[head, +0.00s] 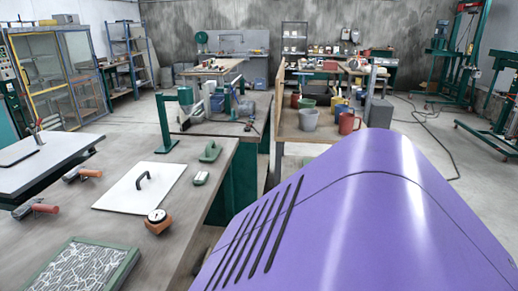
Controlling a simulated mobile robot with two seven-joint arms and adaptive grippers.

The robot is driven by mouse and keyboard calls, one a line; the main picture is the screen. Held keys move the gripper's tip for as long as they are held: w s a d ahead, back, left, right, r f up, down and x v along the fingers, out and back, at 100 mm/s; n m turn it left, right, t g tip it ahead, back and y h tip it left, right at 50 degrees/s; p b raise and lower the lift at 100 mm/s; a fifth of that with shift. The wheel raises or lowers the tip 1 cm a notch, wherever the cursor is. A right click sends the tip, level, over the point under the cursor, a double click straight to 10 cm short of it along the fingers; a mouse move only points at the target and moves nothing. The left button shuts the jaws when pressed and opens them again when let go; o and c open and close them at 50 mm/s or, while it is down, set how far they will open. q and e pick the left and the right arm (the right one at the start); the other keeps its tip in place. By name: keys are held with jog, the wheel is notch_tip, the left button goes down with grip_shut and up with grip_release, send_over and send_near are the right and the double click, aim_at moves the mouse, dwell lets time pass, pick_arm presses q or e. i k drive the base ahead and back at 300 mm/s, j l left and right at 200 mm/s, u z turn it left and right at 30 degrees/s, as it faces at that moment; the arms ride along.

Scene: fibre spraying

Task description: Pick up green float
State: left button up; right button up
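The green float (210,152) lies on the grey workbench (208,183), near its far right side. It is a small green block with a raised handle on top. It lies just right of a white board and beyond a small white-and-green item. Neither my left gripper nor my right gripper is in view.
A close purple surface, perhaps mine, covers the lower right.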

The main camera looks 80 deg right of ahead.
aim_at(212, 151)
jog(key=z, duration=1.85)
